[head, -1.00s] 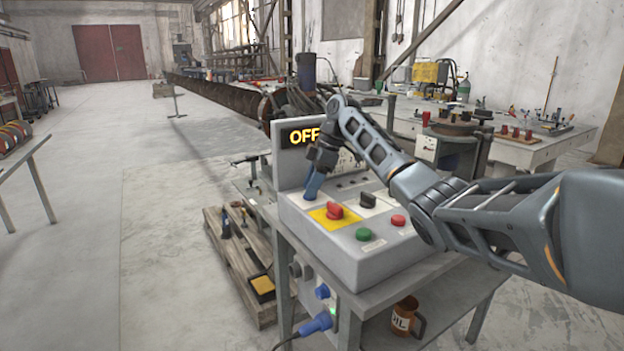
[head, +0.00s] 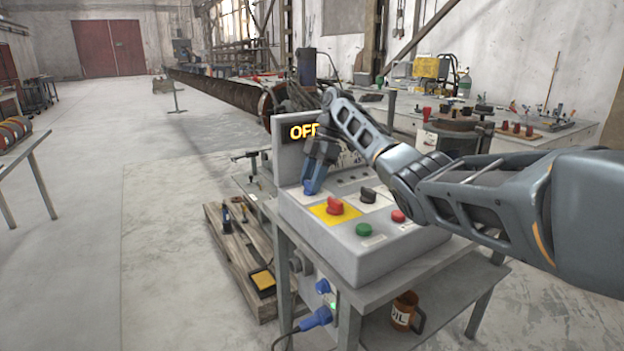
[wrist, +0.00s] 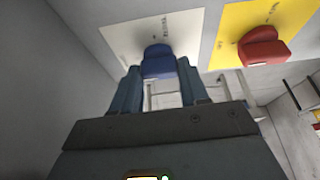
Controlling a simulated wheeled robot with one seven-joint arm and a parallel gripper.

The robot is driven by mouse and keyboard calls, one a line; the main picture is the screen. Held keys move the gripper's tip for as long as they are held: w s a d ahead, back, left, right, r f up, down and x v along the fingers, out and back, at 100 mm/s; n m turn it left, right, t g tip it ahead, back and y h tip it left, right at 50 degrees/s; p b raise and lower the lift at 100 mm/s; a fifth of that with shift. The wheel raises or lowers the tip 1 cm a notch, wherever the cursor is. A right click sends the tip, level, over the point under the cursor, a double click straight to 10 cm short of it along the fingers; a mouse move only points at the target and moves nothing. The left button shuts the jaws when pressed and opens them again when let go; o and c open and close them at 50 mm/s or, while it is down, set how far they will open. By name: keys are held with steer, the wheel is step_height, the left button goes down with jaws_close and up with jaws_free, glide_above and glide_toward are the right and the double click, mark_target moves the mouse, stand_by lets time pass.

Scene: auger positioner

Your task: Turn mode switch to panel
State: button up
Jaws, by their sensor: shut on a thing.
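A blue knob (wrist: 158,62) sits on a white label plate (wrist: 119,40) of the grey control box (head: 372,262); the plate's lettering is too small to read. My gripper (wrist: 160,73) is shut on the blue knob, one finger on each side of it. In the head view my gripper (head: 311,187) reaches down to the box's back left corner and mostly hides the knob. A red knob (head: 334,205) on a yellow plate (head: 327,216) is beside it. A black knob (head: 368,194) stands further right on a white plate.
A display (head: 302,131) reading "OFF", partly covered by my arm, stands behind the knobs. A green button (head: 364,230) and a red button (head: 398,216) are at the front. A pallet (head: 246,262) lies left of the stand; open floor is further left.

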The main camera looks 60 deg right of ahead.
steer(key=o, duration=1.1)
steer(key=shift+c, duration=0.2)
steer(key=shift+r, duration=0.15)
steer(key=v, duration=0.7)
steer(key=shift+d+r+p, duration=0.15)
steer(key=shift+r+p, duration=0.1)
steer(key=shift+p, duration=0.05)
steer(key=shift+s, duration=0.1)
